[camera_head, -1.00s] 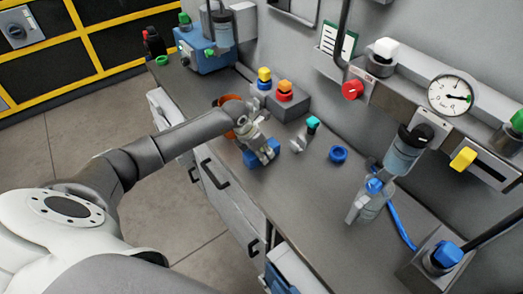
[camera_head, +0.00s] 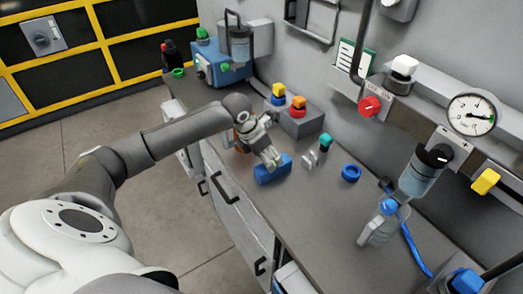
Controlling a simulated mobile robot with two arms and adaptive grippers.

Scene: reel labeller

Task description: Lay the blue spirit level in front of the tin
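The blue spirit level (camera_head: 273,172) shows as a short blue block lying on the grey bench, near its front edge. My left gripper (camera_head: 272,160) is over its back upper edge, with the fingertips very close to it. I cannot tell whether they touch or grip it, or how far apart the fingers are. An orange-brown round thing, perhaps the tin (camera_head: 238,146), is mostly hidden behind my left wrist. My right gripper is not in view.
A grey box with coloured knobs (camera_head: 303,124) stands behind the gripper. A teal-topped piece (camera_head: 324,143) and a blue ring (camera_head: 351,173) lie to the right. The bench right of the level is partly clear.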

